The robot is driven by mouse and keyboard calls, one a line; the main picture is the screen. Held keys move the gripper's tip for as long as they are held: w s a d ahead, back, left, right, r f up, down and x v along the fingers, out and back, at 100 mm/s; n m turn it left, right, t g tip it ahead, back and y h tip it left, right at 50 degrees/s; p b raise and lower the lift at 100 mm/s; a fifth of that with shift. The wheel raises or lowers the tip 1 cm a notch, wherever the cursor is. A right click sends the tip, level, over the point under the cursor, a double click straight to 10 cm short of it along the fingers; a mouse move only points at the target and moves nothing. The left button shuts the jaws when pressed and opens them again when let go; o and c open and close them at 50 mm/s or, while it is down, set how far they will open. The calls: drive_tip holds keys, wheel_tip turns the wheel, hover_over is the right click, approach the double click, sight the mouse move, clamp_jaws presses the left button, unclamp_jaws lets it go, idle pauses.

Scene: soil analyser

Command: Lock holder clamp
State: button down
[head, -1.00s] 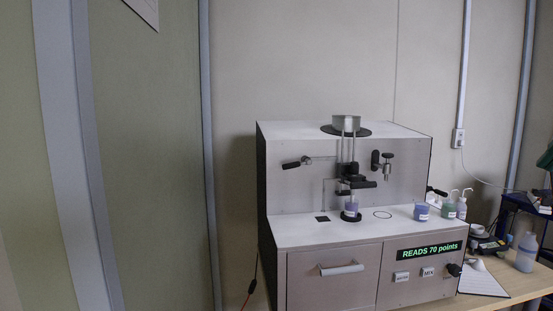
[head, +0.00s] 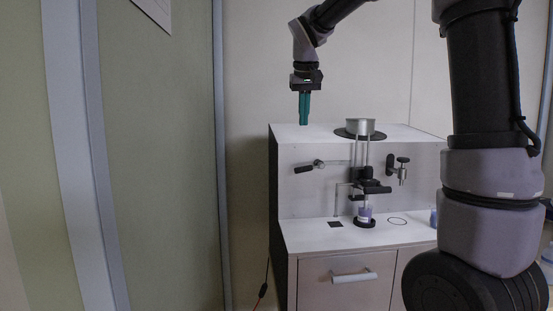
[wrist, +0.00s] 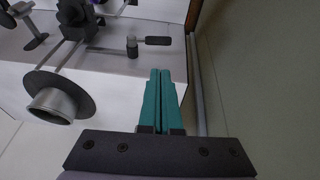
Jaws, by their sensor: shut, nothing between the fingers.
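The soil analyser (head: 300,232) is a white and metal machine. At its middle, a dark holder clamp (head: 374,187) sits on thin vertical rods above a small cup with purplish content (head: 365,213). A lever with a black grip (head: 304,169) sticks out to the left of the rods; it also shows in the wrist view (wrist: 157,41). Which part locks the clamp I cannot tell. My gripper (head: 304,122) points down above the machine's top left, with teal fingers together and empty. In the wrist view its fingertips (wrist: 160,71) are apart from the lever.
A metal funnel with a dark collar (head: 360,128) stands on top of the machine. A tap-like fitting (head: 402,168) is right of the clamp. A drawer (head: 345,280) is below. My arm hides the machine's right side. Air left of the machine is free.

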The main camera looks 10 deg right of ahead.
sight(308, 168)
drive_tip(key=shift+w+a, duration=0.1)
drive_tip(key=shift+a, duration=0.15)
drive_tip(key=s+x, duration=0.1)
drive_tip(key=x, duration=1.3)
drive_tip(key=shift+d, duration=0.4)
